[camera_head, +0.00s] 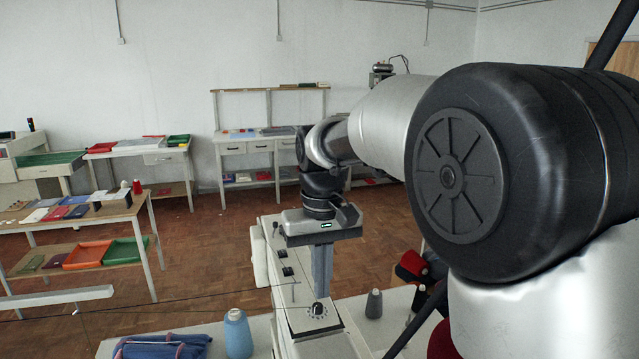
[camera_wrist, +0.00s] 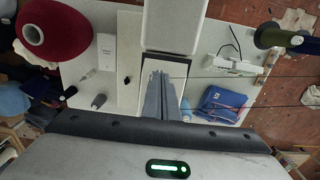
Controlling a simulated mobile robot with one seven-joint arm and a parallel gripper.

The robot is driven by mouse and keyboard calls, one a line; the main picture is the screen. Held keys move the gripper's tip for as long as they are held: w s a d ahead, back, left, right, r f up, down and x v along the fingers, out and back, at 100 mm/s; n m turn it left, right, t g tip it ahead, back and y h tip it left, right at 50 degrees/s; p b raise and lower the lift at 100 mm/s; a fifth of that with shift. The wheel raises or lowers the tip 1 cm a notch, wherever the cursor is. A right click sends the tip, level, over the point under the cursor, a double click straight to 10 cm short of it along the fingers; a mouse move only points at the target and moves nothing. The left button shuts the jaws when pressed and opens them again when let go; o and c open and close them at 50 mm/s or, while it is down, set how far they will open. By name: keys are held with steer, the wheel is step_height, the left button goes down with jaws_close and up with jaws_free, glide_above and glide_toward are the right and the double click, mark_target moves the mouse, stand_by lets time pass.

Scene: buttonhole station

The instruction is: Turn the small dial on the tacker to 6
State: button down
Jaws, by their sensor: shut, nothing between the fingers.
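The tacker (camera_head: 298,322) is a pale machine low in the middle of the head view. A small round dark dial (camera_head: 317,311) with light marks around it sits on its top face; its setting is too small to read. My gripper (camera_head: 321,296) points straight down with its fingers shut and empty. The fingertips are right at or just above the dial; I cannot tell if they touch it. In the wrist view my shut fingers (camera_wrist: 158,76) lie over the machine, and no dial can be made out at their tips.
Two dark switches (camera_head: 286,271) sit on the machine left of my gripper. A grey cone (camera_head: 374,304) stands at right. The wrist view shows a dark red cone (camera_wrist: 55,30) and a white box (camera_wrist: 106,50).

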mark_target(314, 320)
steer(key=shift+r, duration=0.25)
steer(key=f+m+b, duration=0.1)
steer(key=m, duration=0.1)
steer(key=a+f+m+b, duration=0.1)
steer(key=m+b, duration=0.1)
steer(key=f+m+b, duration=0.1)
steer(key=f+m, duration=0.1)
steer(key=shift+w+a, duration=0.15)
steer(key=shift+a, duration=0.1)
steer(key=shift+f+b, duration=0.55)
steer(key=shift+f, duration=0.5)
steer(key=shift+w+d+r+p, duration=0.15)
steer(key=shift+w+p, duration=0.1)
steer(key=shift+p, duration=0.15)
steer(key=shift+p, duration=0.95)
